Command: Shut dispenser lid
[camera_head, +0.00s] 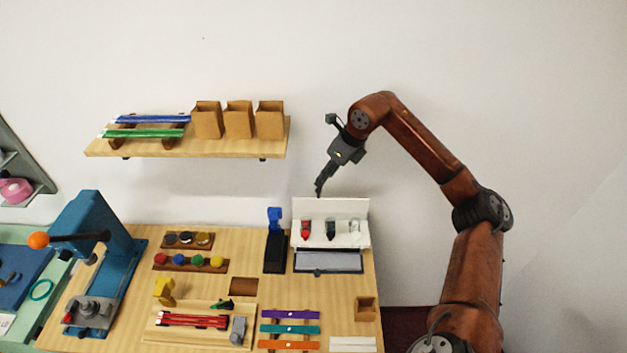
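The white dispenser (297,240) stands at the back right of the wooden counter. Its lid (331,207) looks open, standing up as a white panel along the back edge. Red, black and pale items sit in a row in its front, above a grey tray (329,261). My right gripper (319,190) is just above the lid's top edge in the picture, pointing down, and seems empty. Its dark fingers overlap in a narrow shape, so I cannot tell whether they are open or shut, or whether they touch the lid. My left gripper is not in view.
A black stand with a blue top (274,242) is close left of the dispenser. A wall shelf (190,143) with brown boxes hangs to the upper left. A blue press (100,260) stands at left. The wall right of the dispenser is clear.

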